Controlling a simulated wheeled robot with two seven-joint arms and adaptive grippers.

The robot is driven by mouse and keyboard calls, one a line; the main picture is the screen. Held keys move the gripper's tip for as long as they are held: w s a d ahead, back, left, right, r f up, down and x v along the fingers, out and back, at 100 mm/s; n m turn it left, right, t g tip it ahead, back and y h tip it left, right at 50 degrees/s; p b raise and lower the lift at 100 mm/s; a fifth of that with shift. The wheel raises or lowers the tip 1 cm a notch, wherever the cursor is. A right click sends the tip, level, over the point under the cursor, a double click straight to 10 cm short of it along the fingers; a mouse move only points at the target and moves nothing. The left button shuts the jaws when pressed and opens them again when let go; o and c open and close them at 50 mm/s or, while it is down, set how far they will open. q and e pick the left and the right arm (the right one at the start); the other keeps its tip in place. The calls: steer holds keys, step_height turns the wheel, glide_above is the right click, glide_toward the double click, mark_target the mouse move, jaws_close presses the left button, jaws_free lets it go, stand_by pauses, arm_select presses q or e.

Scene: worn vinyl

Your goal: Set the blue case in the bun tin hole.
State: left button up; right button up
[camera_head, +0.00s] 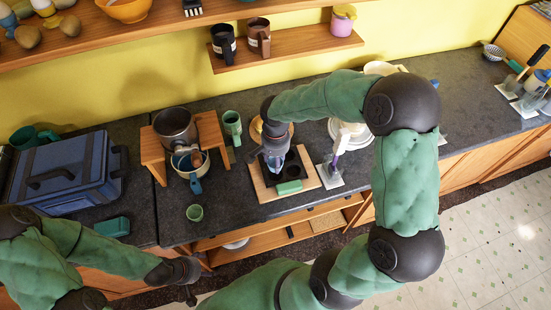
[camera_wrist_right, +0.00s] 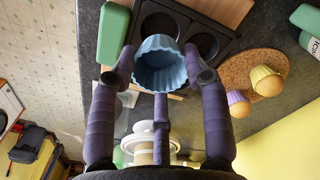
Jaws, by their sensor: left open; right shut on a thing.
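The blue case (camera_wrist_right: 160,68) is a fluted cup in the right wrist view, held between the fingers of my right gripper (camera_wrist_right: 157,75). In the head view this gripper (camera_head: 274,158) points down over the back left part of the dark bun tin (camera_head: 283,175). The tin also shows in the right wrist view (camera_wrist_right: 184,14), with round holes behind the case. I cannot tell the gap between case and tin. A green block (camera_head: 289,187) lies at the tin's front edge. My left gripper (camera_head: 189,289) is open and empty, low in front of the counter.
The tin sits on a wooden board (camera_head: 312,180). A cork mat (camera_wrist_right: 250,75) with cupcakes lies beside the tin.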

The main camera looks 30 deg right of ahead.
steer(key=shift+f+b, duration=1.55)
steer(key=shift+f, duration=0.45)
steer(key=shift+f, duration=0.15)
steer(key=shift+b, duration=0.5)
steer(key=shift+f+b, duration=0.85)
steer(key=shift+f, duration=0.25)
stand_by(0.5)
steer(key=o, duration=1.1)
